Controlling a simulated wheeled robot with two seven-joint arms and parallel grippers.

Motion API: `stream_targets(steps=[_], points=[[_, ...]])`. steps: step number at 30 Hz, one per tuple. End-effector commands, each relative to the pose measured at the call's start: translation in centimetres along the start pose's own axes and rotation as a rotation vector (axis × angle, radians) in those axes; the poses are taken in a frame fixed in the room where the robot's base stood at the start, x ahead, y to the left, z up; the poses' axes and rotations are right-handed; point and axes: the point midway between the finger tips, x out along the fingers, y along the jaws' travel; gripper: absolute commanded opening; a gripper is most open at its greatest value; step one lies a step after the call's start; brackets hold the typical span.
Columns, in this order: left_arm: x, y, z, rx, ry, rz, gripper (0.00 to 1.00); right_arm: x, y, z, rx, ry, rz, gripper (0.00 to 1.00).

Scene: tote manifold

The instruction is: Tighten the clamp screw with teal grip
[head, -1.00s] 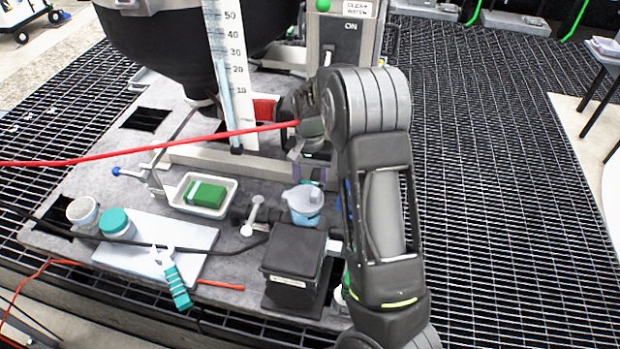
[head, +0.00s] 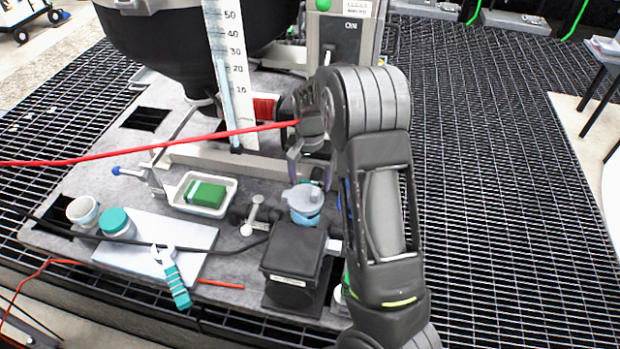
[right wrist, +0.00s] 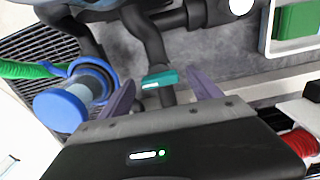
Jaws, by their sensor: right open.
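The clamp screw's teal grip (right wrist: 160,79) shows in the right wrist view as a short teal bar across a dark pipe fitting. My right gripper (right wrist: 160,84) is open, with one purple finger on each side of the teal grip in that view; I see no contact, and the depth between them is unclear. The clamp screw is not distinguishable there. My left gripper is out of view.
A white tray with a green block (head: 206,193), a teal-handled tool (head: 172,275) and a black box (head: 294,256) stand nearby. A red hose (head: 150,147) crosses in front of the frame. A blue-collared fitting (right wrist: 75,95) sits left in the wrist view.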

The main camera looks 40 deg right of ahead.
Motion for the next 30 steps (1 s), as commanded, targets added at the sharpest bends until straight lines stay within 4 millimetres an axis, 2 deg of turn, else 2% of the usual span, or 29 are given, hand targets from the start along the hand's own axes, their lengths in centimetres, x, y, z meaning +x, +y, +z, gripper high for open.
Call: stream_targets(steps=[7, 18, 22, 30], points=[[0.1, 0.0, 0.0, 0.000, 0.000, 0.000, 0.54, -1.5, -0.1, 0.0, -0.002, 0.002, -0.002, 0.73], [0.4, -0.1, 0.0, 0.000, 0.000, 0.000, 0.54, -7.1, -0.1, 0.0, 0.000, 0.001, -0.002, 0.73], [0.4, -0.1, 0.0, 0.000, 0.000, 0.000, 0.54, -7.8, 0.0, 0.0, 0.000, 0.001, -0.001, 0.73], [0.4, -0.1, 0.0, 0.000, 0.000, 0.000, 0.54, -7.8, 0.0, 0.0, 0.000, 0.000, 0.000, 0.73]])
